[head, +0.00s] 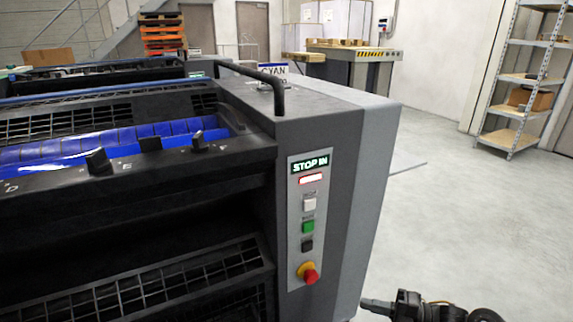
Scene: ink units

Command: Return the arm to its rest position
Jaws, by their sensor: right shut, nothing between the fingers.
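My right gripper (376,306) shows at the bottom edge, right of the ink unit. It is dark, points left and is shut with nothing in it. Part of my right arm (440,311) is cut off by the bottom edge. The grey and black ink unit (330,130) fills the left and middle. My left gripper is not in view.
A black handrail (278,92) rises from the unit's top beside a "CYAN" sign (272,70). Blue rollers (110,142) show at left. A metal shelf rack (515,78) stands at the back right. The grey floor (470,220) on the right is open.

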